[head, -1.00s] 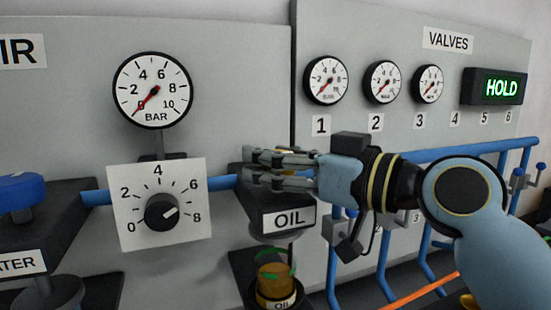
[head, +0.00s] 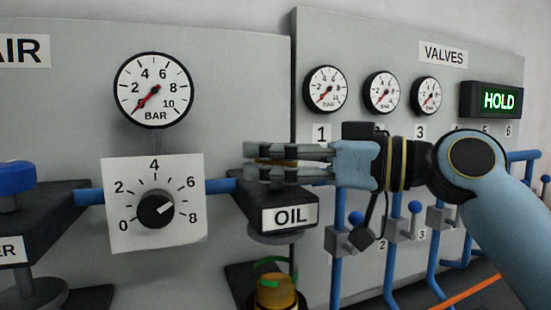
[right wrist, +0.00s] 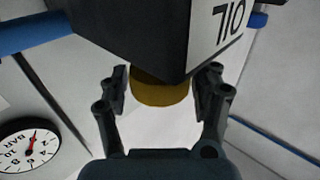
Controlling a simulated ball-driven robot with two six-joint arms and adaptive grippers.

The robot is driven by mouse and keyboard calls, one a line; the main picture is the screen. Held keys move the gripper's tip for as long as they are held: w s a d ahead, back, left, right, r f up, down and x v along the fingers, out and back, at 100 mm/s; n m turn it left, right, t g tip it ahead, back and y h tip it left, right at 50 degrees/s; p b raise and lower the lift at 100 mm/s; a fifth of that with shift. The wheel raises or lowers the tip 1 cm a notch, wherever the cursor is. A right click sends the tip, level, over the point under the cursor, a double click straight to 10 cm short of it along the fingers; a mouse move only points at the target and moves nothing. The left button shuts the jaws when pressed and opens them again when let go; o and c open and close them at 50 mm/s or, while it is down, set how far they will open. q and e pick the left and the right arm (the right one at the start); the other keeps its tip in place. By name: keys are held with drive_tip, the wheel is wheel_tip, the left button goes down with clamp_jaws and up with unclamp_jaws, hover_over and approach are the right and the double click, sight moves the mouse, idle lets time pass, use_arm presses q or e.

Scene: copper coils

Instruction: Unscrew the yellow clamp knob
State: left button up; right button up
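The yellow clamp knob (right wrist: 161,92) is at the block's face in the right wrist view, between my right gripper's two fingers. A gap shows on each side, so the fingers are around it and do not touch it. In the head view the fingers mostly hide the knob; only a thin yellowish strip (head: 290,163) shows between them. My right gripper (head: 250,163) points left, level, just above the black block labelled OIL (head: 245,205). It is open (right wrist: 162,78). My left gripper is not in view.
A white regulator plate with a black dial (head: 156,209) and a BAR gauge (head: 153,90) are left of the gripper. Blue pipes and valve levers (head: 415,208) are below my right arm.

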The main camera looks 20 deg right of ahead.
drive_tip(key=shift+o, duration=0.8)
drive_tip(key=shift+d, duration=0.1)
drive_tip(key=v, duration=0.7)
drive_tip(key=shift+s, duration=0.15)
drive_tip(key=shift+d, duration=0.1)
